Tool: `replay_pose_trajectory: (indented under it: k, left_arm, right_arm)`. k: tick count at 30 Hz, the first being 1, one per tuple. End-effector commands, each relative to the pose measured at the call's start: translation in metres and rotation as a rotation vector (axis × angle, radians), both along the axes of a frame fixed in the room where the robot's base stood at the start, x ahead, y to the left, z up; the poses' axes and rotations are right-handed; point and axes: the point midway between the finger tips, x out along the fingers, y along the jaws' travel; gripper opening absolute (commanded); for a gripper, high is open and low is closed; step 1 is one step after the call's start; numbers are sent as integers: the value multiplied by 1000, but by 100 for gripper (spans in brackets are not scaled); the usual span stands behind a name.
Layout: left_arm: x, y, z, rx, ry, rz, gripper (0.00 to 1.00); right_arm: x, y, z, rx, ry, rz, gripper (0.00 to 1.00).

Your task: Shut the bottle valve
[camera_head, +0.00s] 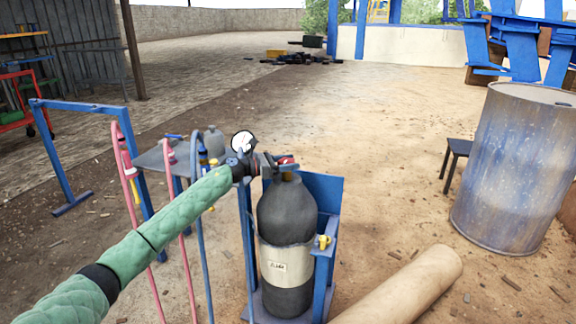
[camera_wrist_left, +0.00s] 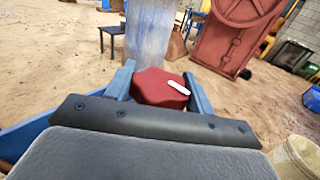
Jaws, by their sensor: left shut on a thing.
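The gas bottle (camera_head: 286,213) is dark grey with a pale labelled band. It stands upright in a blue stand (camera_head: 325,235) in the head view. Its valve has a red handwheel (camera_head: 286,161), mostly hidden by my gripper in that view. In the left wrist view the red handwheel (camera_wrist_left: 158,88) carries a white mark and sits between the two blue-grey fingers. My left gripper (camera_head: 279,167), on the green-sleeved arm, is at the bottle top and shut on the handwheel; it also shows in the left wrist view (camera_wrist_left: 160,92). My right gripper is in neither view.
A pressure gauge (camera_head: 243,141) shows by my left wrist. Pink and blue hoses hang left of the bottle. A tan roll (camera_head: 405,290) lies on the ground to the right, and a blue drum (camera_head: 512,165) stands beyond. Bare ground lies behind the stand.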

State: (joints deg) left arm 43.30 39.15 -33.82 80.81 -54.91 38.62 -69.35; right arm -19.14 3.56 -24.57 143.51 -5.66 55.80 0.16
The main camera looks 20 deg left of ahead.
Motion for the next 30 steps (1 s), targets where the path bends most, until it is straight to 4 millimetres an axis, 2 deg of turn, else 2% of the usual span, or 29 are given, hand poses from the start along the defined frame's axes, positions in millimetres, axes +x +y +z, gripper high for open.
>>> replay_pose_trajectory:
  k: [21, 22, 24, 25, 30]
  left_arm:
    - [1, 2, 4, -2, -4, -7, 31]
    - [1, 2, 4, -2, -4, -7, 57]
    - [1, 2, 4, -2, -2, -7, 71]
    - [1, 1, 3, -2, -2, -7, 75]
    - [1, 1, 2, -1, -2, -9, 75]
  right_arm:
    - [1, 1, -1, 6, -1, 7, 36]
    - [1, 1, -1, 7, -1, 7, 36]
    - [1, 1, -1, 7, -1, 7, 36]
    - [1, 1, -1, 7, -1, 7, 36]
    - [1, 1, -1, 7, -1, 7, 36]
